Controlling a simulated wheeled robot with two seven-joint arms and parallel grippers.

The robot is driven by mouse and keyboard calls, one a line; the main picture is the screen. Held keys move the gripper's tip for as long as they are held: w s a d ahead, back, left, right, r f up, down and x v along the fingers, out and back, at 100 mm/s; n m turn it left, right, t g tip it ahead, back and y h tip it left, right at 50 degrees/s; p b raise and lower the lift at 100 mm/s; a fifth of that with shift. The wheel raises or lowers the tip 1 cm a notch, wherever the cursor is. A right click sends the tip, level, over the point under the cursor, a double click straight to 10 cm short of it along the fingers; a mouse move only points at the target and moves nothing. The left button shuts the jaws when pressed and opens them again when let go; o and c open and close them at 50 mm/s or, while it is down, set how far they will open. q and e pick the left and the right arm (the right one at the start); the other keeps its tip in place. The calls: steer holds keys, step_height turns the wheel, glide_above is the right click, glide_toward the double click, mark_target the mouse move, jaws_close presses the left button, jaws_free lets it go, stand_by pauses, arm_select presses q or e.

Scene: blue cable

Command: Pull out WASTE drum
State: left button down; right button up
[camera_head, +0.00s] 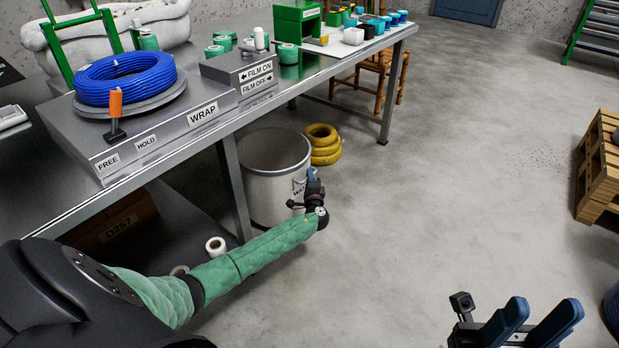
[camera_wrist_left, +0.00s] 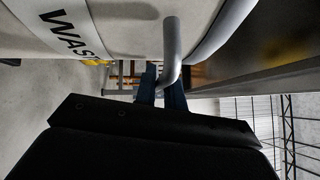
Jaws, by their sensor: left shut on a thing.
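The WASTE drum (camera_head: 272,170) is a pale grey cylinder standing on the floor, partly under the metal table. My left gripper (camera_head: 312,178) is at its near right side, over its label. In the left wrist view, the drum (camera_wrist_left: 125,25) fills the top, with part of its label readable. There my left gripper (camera_wrist_left: 160,88) is shut on the drum's grey bar handle (camera_wrist_left: 172,50). My right gripper (camera_head: 530,325) is at the bottom right of the head view, empty, with its two blue fingers apart. My left forearm hides part of the floor before the drum.
The metal table (camera_head: 350,62) overhangs the drum, and its leg (camera_head: 233,185) stands just left of it. Yellow coils (camera_head: 323,145) lie behind the drum. White rolls (camera_head: 215,245) lie on the lower shelf. A wooden pallet stack (camera_head: 598,165) stands far right. The floor between is clear.

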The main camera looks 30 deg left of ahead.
arm_select(q)
steer(key=s+d+b, duration=0.2)
steer(key=d, duration=2.9)
steer(key=shift+s+d, duration=0.25)
steer(key=shift+d, duration=0.05)
steer(key=c, duration=1.5)
jaws_free()
steer(key=p+v, duration=0.2)
steer(key=v, duration=0.5)
steer(key=shift+s+d+f, duration=0.2)
steer(key=shift+s, duration=0.15)
